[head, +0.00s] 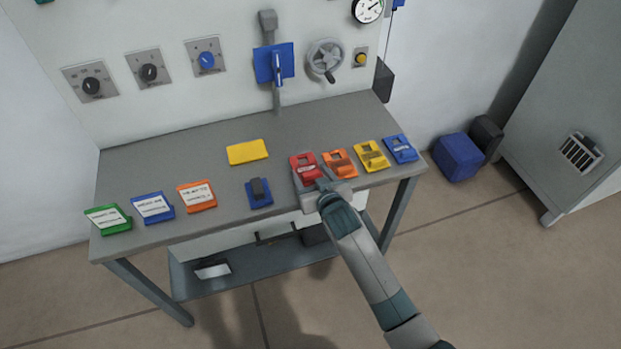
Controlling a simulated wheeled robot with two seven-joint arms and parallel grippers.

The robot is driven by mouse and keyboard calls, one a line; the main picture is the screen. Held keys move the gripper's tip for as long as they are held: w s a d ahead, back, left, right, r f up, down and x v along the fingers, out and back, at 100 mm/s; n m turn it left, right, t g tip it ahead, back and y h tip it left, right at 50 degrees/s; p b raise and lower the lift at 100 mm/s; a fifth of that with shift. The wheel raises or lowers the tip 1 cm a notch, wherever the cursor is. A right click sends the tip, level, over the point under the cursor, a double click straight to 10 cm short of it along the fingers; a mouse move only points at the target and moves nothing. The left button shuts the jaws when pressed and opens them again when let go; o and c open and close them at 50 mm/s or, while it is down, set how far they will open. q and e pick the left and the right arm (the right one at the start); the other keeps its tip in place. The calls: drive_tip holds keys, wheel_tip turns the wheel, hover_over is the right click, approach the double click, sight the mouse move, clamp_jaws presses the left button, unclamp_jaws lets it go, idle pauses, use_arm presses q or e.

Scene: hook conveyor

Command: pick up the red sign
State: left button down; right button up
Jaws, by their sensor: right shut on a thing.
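The red sign (304,166) is near the front edge of the grey table, just right of its middle. My right gripper (313,184) is at the front side of the red sign and is shut on it. The gripper and wrist hide the sign's lower front part. I cannot tell whether the sign is lifted off the table. My left gripper is not in view.
An orange sign (340,163) stands close on the right, then a yellow sign (371,156) and a blue one (400,149). A blue block (259,193) and a yellow plate (247,152) lie to the left. The grey table (190,155) is clear at the back left.

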drive_tip(key=shift+s+d+r+b, duration=0.1)
drive_tip(key=shift+d+r+b, duration=0.05)
drive_tip(key=shift+r, duration=0.45)
drive_tip(key=shift+s+d+r+b, duration=0.1)
drive_tip(key=shift+d+r+b, duration=0.05)
drive_tip(key=shift+r, duration=0.4)
drive_tip(key=s+d+r+b, duration=0.1)
drive_tip(key=s+d+r, duration=0.5)
drive_tip(key=s+d, duration=0.1)
drive_tip(key=shift+d+r+b, duration=0.4)
drive_tip(key=shift+d, duration=0.4)
drive_tip(key=shift+w, duration=0.1)
drive_tip(key=d+r+m+h, duration=0.1)
drive_tip(key=d+r, duration=0.2)
drive_tip(key=r, duration=0.5)
drive_tip(key=w+d+r+m+h, duration=0.1)
drive_tip(key=d+r, duration=0.3)
drive_tip(key=r, duration=0.4)
drive_tip(key=d+r+m+h, duration=0.1)
drive_tip(key=d+r+h, duration=0.1)
drive_tip(key=r, duration=0.6)
drive_tip(key=shift+w+d+r+m+t+b, duration=0.3)
drive_tip(key=shift+w+d+t+b, duration=0.1)
drive_tip(key=shift+d, duration=0.35)
drive_tip(key=shift+f, duration=0.1)
